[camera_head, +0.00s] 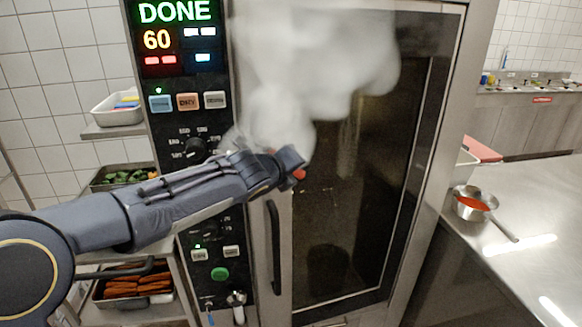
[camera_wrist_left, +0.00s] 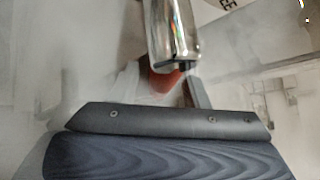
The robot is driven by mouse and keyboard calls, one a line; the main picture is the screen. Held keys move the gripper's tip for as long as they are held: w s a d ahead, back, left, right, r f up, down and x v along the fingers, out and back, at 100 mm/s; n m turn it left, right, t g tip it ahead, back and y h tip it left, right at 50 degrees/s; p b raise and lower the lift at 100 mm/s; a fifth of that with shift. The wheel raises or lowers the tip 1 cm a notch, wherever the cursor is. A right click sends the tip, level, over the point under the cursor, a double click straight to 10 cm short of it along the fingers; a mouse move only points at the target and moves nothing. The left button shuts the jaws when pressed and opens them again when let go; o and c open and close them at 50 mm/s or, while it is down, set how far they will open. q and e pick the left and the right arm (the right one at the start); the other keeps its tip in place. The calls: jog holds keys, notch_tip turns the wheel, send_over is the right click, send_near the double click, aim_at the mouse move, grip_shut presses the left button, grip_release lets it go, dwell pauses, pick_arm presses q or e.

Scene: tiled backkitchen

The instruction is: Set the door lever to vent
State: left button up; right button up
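The oven door (camera_head: 350,190) has a dark glass pane and looks nearly closed. A dark upright handle bar (camera_head: 275,245) is on its left side. My left gripper (camera_head: 290,166) is at the door's left edge, above that bar, inside the steam. A small red part (camera_head: 299,174) shows at its fingertips; the rest of the lever is hidden by the gripper. In the left wrist view a chrome rod (camera_wrist_left: 170,35) and a blurred red-orange part (camera_wrist_left: 155,82) lie just beyond the dark finger edge. I cannot tell whether the fingers grip them. My right gripper is out of view.
White steam (camera_head: 315,55) covers the oven's upper front. The control panel (camera_head: 180,45) reads DONE and 60. A steel counter (camera_head: 530,225) with a small pan (camera_head: 474,203) of red food stands right. Shelved trays (camera_head: 122,180) stand left.

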pick_arm(q)
jog(key=v, duration=0.8)
jog(key=shift+b, duration=0.3)
jog(key=s+a+f+n+g+y, duration=0.25)
jog(key=s+a+f+n, duration=0.55)
jog(key=s+a+n, duration=0.6)
jog(key=s+d+f+n+g+h, duration=0.1)
jog(key=s+f+n+g, duration=0.1)
jog(key=s+f+n, duration=0.3)
jog(key=s+d+f+n+g+h, duration=0.1)
jog(key=s+f+n, duration=0.5)
jog(key=s+n, duration=0.6)
jog(key=shift+s+n+g, duration=0.3)
jog(key=shift+s+g, duration=0.35)
jog(key=shift+g, duration=0.1)
